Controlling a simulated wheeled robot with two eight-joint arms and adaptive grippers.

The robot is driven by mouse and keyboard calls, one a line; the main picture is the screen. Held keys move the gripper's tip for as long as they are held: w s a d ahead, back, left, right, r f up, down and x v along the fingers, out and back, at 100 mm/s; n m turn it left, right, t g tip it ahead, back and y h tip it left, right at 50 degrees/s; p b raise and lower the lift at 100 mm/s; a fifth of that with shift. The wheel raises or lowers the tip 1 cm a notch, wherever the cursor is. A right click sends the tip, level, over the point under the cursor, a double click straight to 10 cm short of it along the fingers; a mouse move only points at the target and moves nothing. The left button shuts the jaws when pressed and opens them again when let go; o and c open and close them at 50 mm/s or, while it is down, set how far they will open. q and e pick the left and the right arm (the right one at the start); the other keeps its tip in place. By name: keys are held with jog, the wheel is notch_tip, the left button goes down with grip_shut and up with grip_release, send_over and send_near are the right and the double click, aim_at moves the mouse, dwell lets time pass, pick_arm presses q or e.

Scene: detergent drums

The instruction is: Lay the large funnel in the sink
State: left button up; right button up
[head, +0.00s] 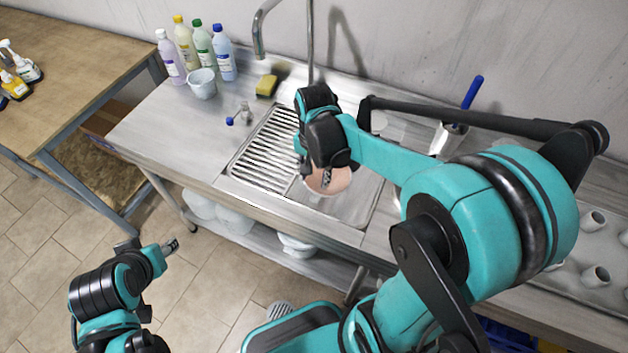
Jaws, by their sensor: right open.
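A pale pinkish round piece with a wide rim, which looks like the large funnel (338,183), is in the sink area just below my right gripper. Its lower part and spout are hidden. My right gripper (326,178) is open, with its fingers down at the funnel's mouth; I cannot tell if they touch it. The steel sink (350,208) is partly covered by my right arm, with a slatted drainer to its left. My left gripper (172,245) is low at the left, away from the counter, and its jaw opening is unclear.
Several bottles (202,45), a white jug (202,84) and a sponge (267,85) stand at the back left. A tap (309,40) rises behind the sink. A blue-handled tool (472,92) stands at the back right. The counter's front left is mostly clear.

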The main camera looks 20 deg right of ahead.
jog(key=s+a+r+n+t, duration=0.3)
jog(key=s+r+n+t, duration=0.3)
jog(key=n, duration=0.3)
jog(key=shift+s+a+r+n+t, duration=0.2)
jog(key=shift+s+r+n+t, duration=0.2)
jog(key=shift+s+t, duration=0.2)
notch_tip(320, 180, down, 2)
jog(key=shift+f+b, duration=0.1)
jog(key=shift+b, duration=0.9)
